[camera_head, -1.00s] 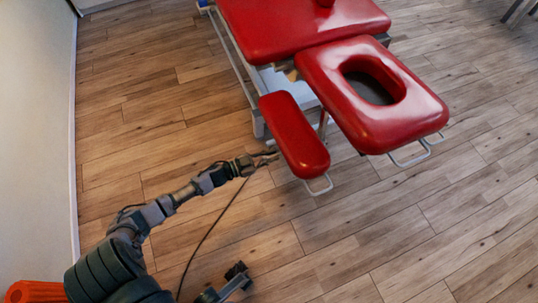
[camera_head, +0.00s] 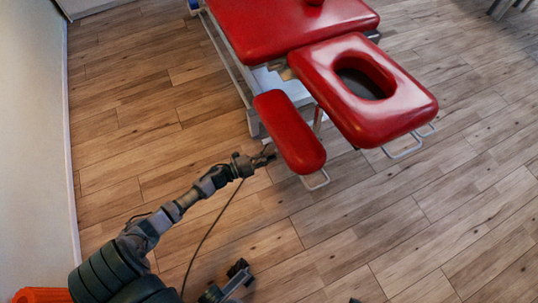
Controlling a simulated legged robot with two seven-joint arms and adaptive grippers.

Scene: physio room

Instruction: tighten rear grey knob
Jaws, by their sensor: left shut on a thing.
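The treatment table has a red main pad (camera_head: 285,28), a red headrest (camera_head: 402,112) with an oval hole, and a narrow red armrest (camera_head: 290,132) beside it. My left gripper (camera_head: 265,157) reaches in from the lower left and is at the left edge of the armrest, low beside it. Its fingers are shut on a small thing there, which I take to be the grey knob. The knob itself is too small and too covered by the fingers to make out.
White metal loops (camera_head: 405,148) stick out below the headrest and armrest ends. The table's pale frame (camera_head: 228,62) stands at the upper left of the armrest. A wall (camera_head: 30,150) runs along the left.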

